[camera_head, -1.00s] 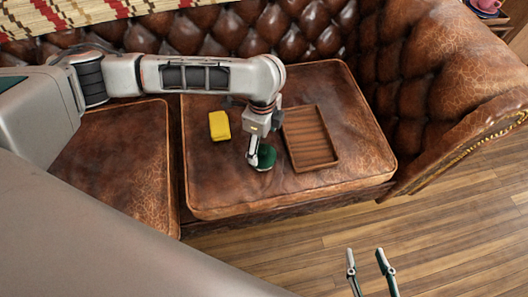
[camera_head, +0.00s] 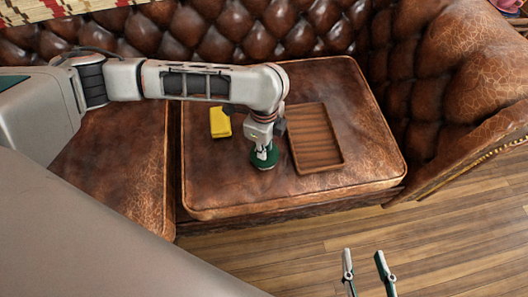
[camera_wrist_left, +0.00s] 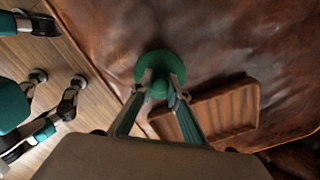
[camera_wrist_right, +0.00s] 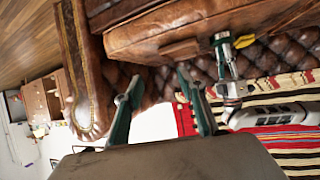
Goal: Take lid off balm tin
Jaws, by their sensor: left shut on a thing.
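The green round balm tin (camera_head: 264,165) sits on the brown leather sofa cushion, left of the wooden tray. My left gripper (camera_head: 264,154) points down over it. In the left wrist view, the fingertips (camera_wrist_left: 160,84) are shut on the small green knob (camera_wrist_left: 159,90) on top of the wide green disc (camera_wrist_left: 150,60). The seam between lid and tin cannot be made out. My right gripper (camera_head: 363,256) is open and empty over the wooden floor, away from the sofa. Its spread fingers also show in the right wrist view (camera_wrist_right: 156,90).
The shallow wooden tray (camera_head: 338,146) lies just right of the tin and looks empty. A yellow block (camera_head: 220,122) lies behind and left of the tin. The tufted backrest (camera_head: 280,35) and right armrest (camera_head: 440,90) bound the cushion. The cushion's front and right parts are clear.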

